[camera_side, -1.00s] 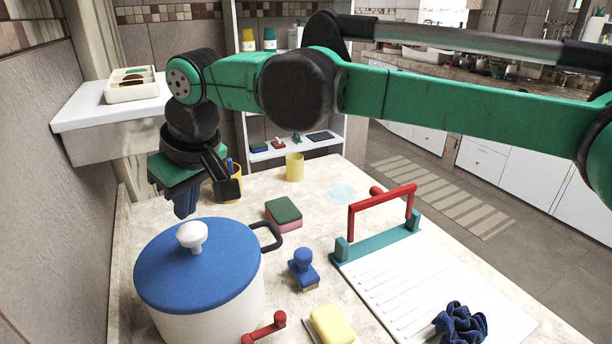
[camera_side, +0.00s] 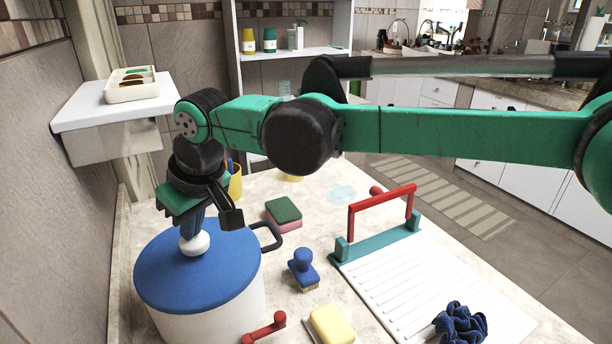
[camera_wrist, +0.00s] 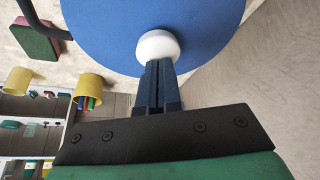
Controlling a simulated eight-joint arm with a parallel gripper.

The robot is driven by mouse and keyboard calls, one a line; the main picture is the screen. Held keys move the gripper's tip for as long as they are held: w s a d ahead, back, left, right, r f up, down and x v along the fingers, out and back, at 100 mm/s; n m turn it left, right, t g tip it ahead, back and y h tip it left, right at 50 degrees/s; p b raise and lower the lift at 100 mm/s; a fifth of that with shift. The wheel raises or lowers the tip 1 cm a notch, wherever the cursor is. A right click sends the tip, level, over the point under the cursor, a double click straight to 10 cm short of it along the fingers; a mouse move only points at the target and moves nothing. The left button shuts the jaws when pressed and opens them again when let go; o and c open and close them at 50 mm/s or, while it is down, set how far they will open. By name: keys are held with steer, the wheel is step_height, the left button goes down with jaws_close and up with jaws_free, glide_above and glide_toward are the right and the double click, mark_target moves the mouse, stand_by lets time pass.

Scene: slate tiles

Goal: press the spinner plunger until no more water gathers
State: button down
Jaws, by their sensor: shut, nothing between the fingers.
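The spinner (camera_side: 205,300) is a white bowl with a blue lid (camera_side: 165,275) at the front left of the counter. Its white plunger knob (camera_side: 196,244) stands at the middle of the lid, and shows in the wrist view (camera_wrist: 157,50). My gripper (camera_side: 192,230) is shut and empty, its blue fingers pointing down onto the knob. In the wrist view the closed fingertips (camera_wrist: 158,66) meet the knob's edge; they look in contact with it. The inside of the spinner is hidden by the lid, so no water in it shows.
A black side handle (camera_side: 268,237) juts from the spinner. A white draining board (camera_side: 410,285) with a red handle bar (camera_side: 382,205) stands farther right.

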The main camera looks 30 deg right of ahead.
steer(key=shift+f, duration=0.3)
steer(key=shift+r, duration=2)
steer(key=shift+f, duration=0.15)
steer(key=shift+f, duration=1.85)
steer(key=shift+r, duration=2)
